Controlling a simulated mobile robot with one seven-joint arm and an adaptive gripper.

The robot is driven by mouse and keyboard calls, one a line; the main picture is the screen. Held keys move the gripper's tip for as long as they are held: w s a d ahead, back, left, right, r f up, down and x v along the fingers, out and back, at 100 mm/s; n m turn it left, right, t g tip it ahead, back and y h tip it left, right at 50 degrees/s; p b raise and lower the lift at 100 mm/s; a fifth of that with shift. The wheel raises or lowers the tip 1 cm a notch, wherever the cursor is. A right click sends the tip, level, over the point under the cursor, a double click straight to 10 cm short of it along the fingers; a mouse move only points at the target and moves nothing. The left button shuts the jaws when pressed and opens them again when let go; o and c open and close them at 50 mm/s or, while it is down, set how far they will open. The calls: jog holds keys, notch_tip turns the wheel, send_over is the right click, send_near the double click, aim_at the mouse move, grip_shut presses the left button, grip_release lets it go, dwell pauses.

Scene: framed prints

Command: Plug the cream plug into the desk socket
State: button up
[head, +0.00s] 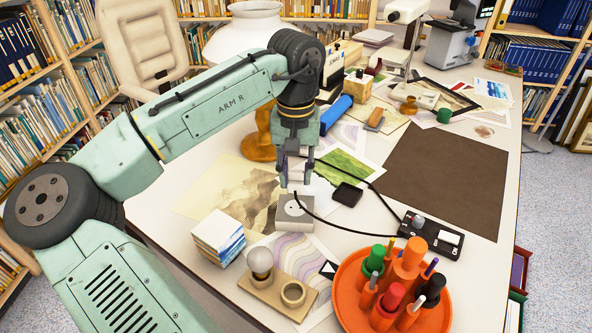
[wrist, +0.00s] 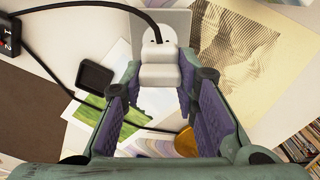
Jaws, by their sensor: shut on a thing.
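The cream plug (head: 296,172) is held upright between the fingers of my gripper (head: 298,180). In the wrist view the plug (wrist: 160,68) shows as a pale stepped block between the finger ends of my gripper (wrist: 169,78). The desk socket (head: 293,213) is a grey block with a round pale face on the desk, just below the plug. In the wrist view part of the socket (wrist: 173,22) shows behind the plug, with dark holes near the plug's edge. The plug appears just above the socket face; its prongs are hidden. A black cord runs close to the plug.
A black power strip (head: 431,237) lies right, with cords running towards the gripper. A small black box (head: 347,194), a stack of blocks (head: 218,238), a bulb holder (head: 276,281) and an orange tray (head: 353,291) stand nearby. A brown mat (head: 452,180) is bare.

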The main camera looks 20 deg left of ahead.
aim_at(296, 189)
jog(key=shift+f+b, duration=2.15)
jog(key=shift+f, duration=0.35)
jog(key=shift+p, duration=1.15)
jog(key=shift+f+b, duration=0.3)
jog(key=shift+f, duration=0.3)
dwell(0.3)
jog(key=o, duration=1.1)
jog(key=shift+o, duration=0.2)
jog(key=shift+r, duration=0.1)
notch_tip(296, 189, up, 12)
jog(key=shift+f, duration=0.1)
jog(key=shift+s, duration=0.1)
